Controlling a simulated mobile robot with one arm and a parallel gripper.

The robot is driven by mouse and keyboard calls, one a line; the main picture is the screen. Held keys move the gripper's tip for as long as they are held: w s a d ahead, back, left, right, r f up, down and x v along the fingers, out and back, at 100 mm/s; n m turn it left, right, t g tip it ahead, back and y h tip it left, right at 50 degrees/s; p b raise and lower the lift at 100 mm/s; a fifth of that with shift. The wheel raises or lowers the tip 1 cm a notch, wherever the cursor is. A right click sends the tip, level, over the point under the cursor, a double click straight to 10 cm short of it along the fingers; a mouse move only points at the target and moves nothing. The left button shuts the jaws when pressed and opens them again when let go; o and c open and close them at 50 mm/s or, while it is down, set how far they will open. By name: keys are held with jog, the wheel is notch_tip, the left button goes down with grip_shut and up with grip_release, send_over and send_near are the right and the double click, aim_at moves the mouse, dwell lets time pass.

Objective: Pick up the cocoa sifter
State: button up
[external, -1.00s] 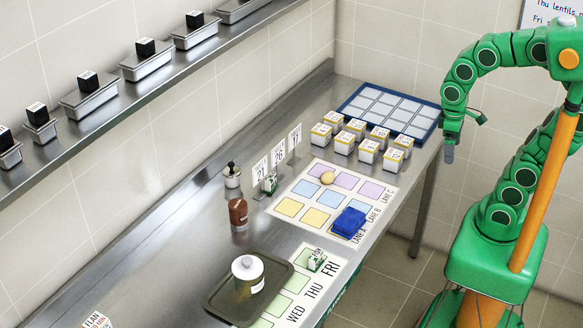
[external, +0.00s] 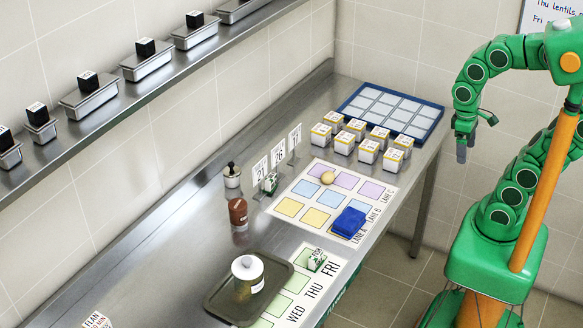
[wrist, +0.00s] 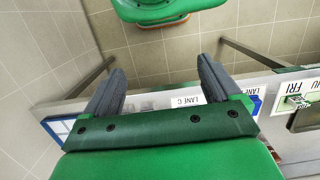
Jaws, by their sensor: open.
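A brown-red cylinder (external: 238,213) stands upright on the steel counter, left of the lane mat. Just behind it stands a small silver canister with a dark top (external: 232,176). I cannot tell for sure which of the two is the cocoa sifter; no label on them is readable. My gripper (external: 462,148) hangs in the air beyond the counter's right edge, well apart from both and empty. In the wrist view its two grey fingers (wrist: 158,85) are spread wide, with floor and the counter's edge behind them.
The lane mat (external: 290,208) holds a blue cloth-like block (external: 349,222) and a round tan item (external: 327,177). White boxes (external: 368,151) and a blue-framed tray (external: 430,112) are at the back. Card stands (external: 278,154) rise near the canister.

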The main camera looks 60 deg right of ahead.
jog(key=w+a+r+n+t, duration=0.2)
jog(key=w+a, duration=0.1)
jog(key=w, duration=0.8)
jog(key=w+a+r+n+t, duration=0.1)
jog(key=w+a+r+t, duration=0.15)
jog(key=w, duration=0.75)
jog(key=w+a+r+n+t, duration=0.1)
jog(key=w+a+n+t, duration=0.15)
jog(key=w, duration=0.85)
jog(key=w+a+n+t+y, duration=0.1)
jog(key=w+a+y, duration=0.2)
jog(key=w+a, duration=0.3)
jog(key=w+a+f+n+t+y, duration=0.1)
jog(key=w+a+y, duration=0.2)
jog(key=w+a, duration=0.4)
jog(key=w+a+f+n+t+y, duration=0.1)
jog(key=w+a+y, duration=0.2)
jog(key=a, duration=1.2)
jog(key=w, duration=0.3)
jog(key=shift+w+f+n+t, duration=0.15)
jog(key=shift+f+n+t, duration=0.05)
jog(key=shift+n+t, duration=0.2)
jog(key=shift+a+f, duration=0.1)
jog(key=shift+f, duration=0.25)
